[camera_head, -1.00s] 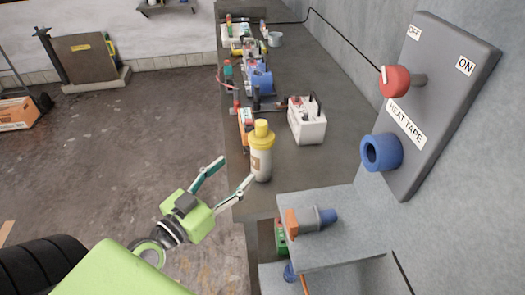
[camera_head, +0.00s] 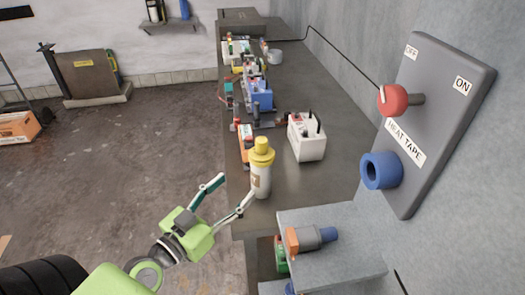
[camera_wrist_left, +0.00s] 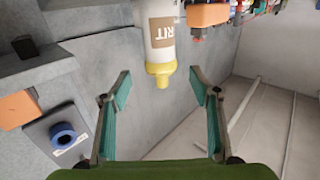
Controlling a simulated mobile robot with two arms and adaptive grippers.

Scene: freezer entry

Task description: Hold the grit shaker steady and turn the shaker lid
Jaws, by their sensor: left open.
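The grit shaker (camera_head: 260,180) is a pale bottle with a brown label and a yellow lid (camera_head: 262,150). It stands upright near the front left edge of the grey bench in the head view. In the left wrist view the shaker (camera_wrist_left: 162,40) appears upside down, with its yellow lid (camera_wrist_left: 160,75) ahead of and between the open fingers. My left gripper (camera_head: 234,190) is open and empty, just left of the shaker, with one fingertip close to its lower body. I cannot tell whether that fingertip touches it. My right gripper is not in view.
A white box (camera_head: 307,138) stands behind the shaker to the right. An orange item (camera_head: 245,143) stands close behind it. Several tools line the bench (camera_head: 300,185) farther back. A heat tape panel (camera_head: 440,120) with a red knob (camera_head: 392,99) is at right. A lower grey shelf (camera_head: 335,265) is in front.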

